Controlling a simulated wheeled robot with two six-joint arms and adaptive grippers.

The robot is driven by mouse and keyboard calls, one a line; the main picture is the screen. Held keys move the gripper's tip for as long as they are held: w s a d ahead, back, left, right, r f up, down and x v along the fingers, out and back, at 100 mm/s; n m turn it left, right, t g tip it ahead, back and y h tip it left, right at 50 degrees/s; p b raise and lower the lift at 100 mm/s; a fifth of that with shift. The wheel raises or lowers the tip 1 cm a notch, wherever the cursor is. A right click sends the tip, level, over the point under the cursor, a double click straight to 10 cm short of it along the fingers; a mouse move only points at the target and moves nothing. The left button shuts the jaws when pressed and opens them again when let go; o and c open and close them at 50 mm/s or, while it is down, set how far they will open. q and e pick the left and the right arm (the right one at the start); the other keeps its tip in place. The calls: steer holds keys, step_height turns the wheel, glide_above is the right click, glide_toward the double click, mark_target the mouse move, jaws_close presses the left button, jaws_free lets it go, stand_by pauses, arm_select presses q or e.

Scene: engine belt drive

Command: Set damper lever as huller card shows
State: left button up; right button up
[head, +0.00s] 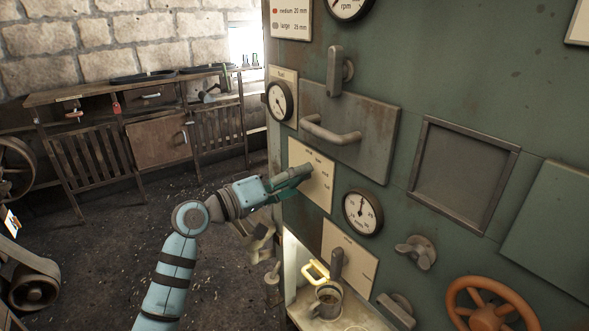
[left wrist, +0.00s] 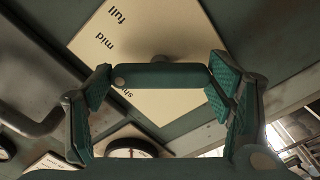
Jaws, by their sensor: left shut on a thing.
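A lever (head: 305,171) stands out from a cream plate (head: 322,190) on the green machine panel. My left gripper (head: 292,180) reaches it from the left and is shut on it. The exact mark that the lever points at cannot be told. A card (head: 290,18) at the top reads "medium 20 mm" and "large 25 mm". My right gripper is out of view.
A bar handle (head: 330,131) sits above the lever, and a round gauge (head: 362,212) at lower right. A second lever (head: 336,264), a metal cup (head: 327,301) in a lit recess and an orange handwheel (head: 492,306) are lower. A wooden bench (head: 150,90) stands behind at left.

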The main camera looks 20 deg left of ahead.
arm_select(q)
steer(key=shift+n+p, duration=0.7)
steer(key=shift+n, duration=0.1)
steer(key=shift+f, duration=0.1)
steer(key=o, duration=1.2)
steer(key=v, duration=1.2)
steer(key=shift+s, duration=0.1)
